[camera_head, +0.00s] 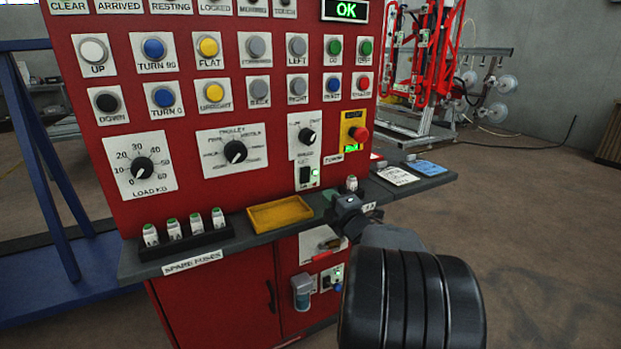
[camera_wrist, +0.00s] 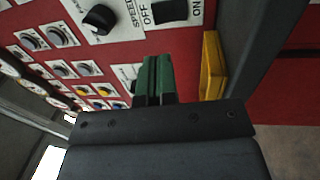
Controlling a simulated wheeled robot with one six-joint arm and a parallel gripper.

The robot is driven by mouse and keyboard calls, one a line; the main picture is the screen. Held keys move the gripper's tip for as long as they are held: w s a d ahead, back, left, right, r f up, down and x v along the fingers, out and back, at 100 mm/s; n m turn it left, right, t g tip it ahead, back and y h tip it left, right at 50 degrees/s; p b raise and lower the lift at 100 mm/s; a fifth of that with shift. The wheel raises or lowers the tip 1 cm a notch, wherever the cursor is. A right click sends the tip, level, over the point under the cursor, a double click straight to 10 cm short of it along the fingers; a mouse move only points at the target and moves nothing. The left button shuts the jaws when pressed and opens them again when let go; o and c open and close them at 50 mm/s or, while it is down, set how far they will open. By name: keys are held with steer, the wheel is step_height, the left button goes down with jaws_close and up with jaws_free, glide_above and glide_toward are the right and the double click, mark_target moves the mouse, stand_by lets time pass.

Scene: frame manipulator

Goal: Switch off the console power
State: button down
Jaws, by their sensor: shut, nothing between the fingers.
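The red console (camera_head: 210,100) fills the left and middle of the head view. In the wrist view the switch (camera_wrist: 170,11) shows at the top, between OFF and ON labels. My gripper (camera_head: 333,204) is in front of the console, just above the ledge and below the switch. In the wrist view its green fingers (camera_wrist: 155,78) are together and empty, pointing toward the switch.
A yellow tray (camera_head: 280,214) and several spare fuses (camera_head: 174,229) stand on the ledge left of my gripper. A single fuse (camera_head: 351,183) stands close to it. A red emergency button (camera_head: 359,134) is right of the switch. Cards (camera_head: 397,175) lie on the right ledge.

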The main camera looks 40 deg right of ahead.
mark_target(307, 172)
steer(key=w, duration=0.3)
steer(key=w+d+r, duration=0.1)
steer(key=w, duration=0.3)
steer(key=w+b, duration=0.1)
steer(key=w, duration=0.3)
steer(key=shift+d+r, duration=0.25)
